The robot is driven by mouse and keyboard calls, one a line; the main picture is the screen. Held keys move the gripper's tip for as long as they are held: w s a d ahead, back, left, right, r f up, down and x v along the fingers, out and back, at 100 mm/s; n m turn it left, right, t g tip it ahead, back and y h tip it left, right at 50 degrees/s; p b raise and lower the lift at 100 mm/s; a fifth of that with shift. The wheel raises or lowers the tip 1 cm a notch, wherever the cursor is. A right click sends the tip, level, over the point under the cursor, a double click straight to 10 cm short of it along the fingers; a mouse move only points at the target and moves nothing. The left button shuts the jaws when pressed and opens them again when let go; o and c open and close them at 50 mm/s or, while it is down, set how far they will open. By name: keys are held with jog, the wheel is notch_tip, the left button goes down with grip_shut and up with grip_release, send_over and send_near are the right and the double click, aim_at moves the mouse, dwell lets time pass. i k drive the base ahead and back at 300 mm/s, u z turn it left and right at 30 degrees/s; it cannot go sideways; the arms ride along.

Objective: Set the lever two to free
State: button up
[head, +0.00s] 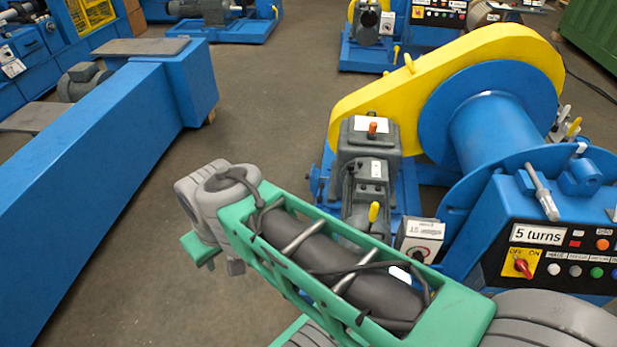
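Several levers show around the blue winch (490,130). A silver lever (541,190) stands tilted on top of the blue control box. My green and grey arm crosses the lower middle in front of the winch. My gripper is not in view.
The control panel (560,262) has a "5 turns" display, a red OFF/ON switch (523,266) and several buttons. A yellow chain guard (450,80) covers the drive. A long blue beam (110,180) lies at left. The floor (260,110) between is clear.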

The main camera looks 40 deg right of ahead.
aim_at(319, 199)
jog(key=i, duration=1.95)
jog(key=z, duration=1.45)
jog(key=i, duration=1.65)
